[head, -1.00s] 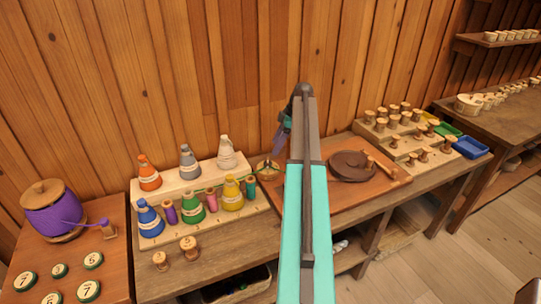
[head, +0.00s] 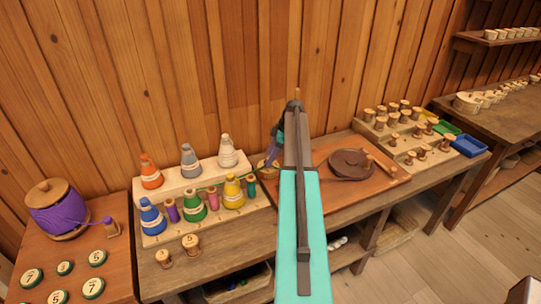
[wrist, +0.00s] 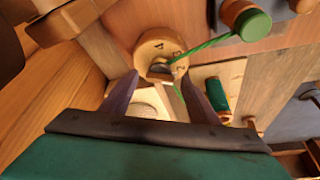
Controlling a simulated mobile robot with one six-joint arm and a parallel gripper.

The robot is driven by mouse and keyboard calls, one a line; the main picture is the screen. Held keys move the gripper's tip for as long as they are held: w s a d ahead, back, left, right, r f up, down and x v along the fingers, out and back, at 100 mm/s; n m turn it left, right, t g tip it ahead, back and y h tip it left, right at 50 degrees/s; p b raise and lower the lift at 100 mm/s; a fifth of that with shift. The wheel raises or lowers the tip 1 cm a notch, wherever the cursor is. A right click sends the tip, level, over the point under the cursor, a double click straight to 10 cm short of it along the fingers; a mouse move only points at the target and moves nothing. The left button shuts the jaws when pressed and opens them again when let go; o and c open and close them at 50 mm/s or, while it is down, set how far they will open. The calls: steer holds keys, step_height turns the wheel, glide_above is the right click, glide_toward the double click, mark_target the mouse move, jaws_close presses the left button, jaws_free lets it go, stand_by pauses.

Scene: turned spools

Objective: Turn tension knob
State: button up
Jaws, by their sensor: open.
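The tension knob (wrist: 158,52) looks like a round pale wooden dial with dark figures and a dark slot or bar in its middle. It is at the upper middle of the wrist view. My gripper (wrist: 160,76) is open, its two purple fingers at the left and right of the dial's lower edge. I cannot tell whether they touch it. A green thread (wrist: 207,43) runs from the dial to a green-topped wooden spool (wrist: 246,19). In the head view my gripper (head: 271,156) is at the back of the board, left of my arm, and mostly covers the dial.
Cone spools in several colours, such as the yellow one (head: 233,192), stand on a stepped wooden rack left of my arm. A dark round disc (head: 351,163) lies on the board (head: 322,201) to the right. The plank wall (head: 230,70) is close behind.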

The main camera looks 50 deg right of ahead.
steer(key=c, duration=1.1)
steer(key=shift+o, duration=0.2)
steer(key=shift+s+f+m+b, duration=0.1)
steer(key=shift+m+b, duration=0.4)
steer(key=shift+b, duration=0.15)
steer(key=shift+a+m+t+h+b, duration=0.15)
steer(key=shift+m+t+h+b, duration=0.2)
steer(key=shift+m+b, duration=0.2)
steer(key=shift+s+a+f+m+h+b, duration=0.1)
steer(key=shift+m+h+b, duration=0.35)
steer(key=shift+m+b, duration=0.65)
steer(key=m+h+b, duration=0.1)
steer(key=m, duration=0.2)
steer(key=shift+a+b, duration=0.15)
steer(key=shift+b, duration=0.2)
steer(key=shift+r+m+h+b, duration=0.2)
steer(key=shift+m+h+b, duration=0.35)
steer(key=shift+m, duration=0.7)
